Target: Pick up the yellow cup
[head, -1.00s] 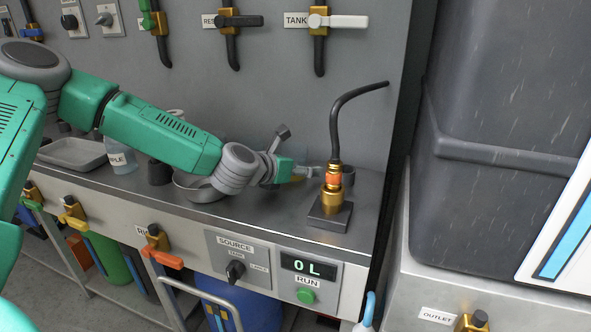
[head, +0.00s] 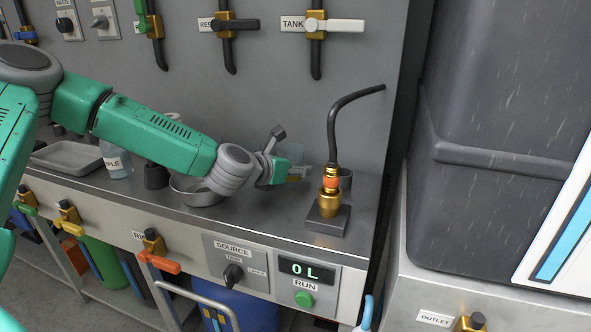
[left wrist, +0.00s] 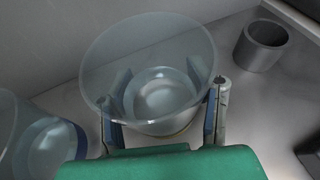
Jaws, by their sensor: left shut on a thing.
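A clear, see-through cup (left wrist: 150,45) stands between the fingers of my left gripper (left wrist: 160,92) in the left wrist view. A thin yellowish line runs around its lower part. The left gripper is shut on this cup, with one finger on each side. In the head view the left gripper (head: 302,172) is low over the back of the steel bench, and the cup (head: 291,152) shows only faintly behind it. I cannot tell whether the cup's base touches the bench. My right gripper is not in view.
A grey cup (left wrist: 261,46) stands close by on the right in the wrist view; another clear vessel (left wrist: 40,145) is at lower left. A brass fitting (head: 329,201) with a black hose stands right of the gripper. A steel bowl (head: 196,192) is to its left.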

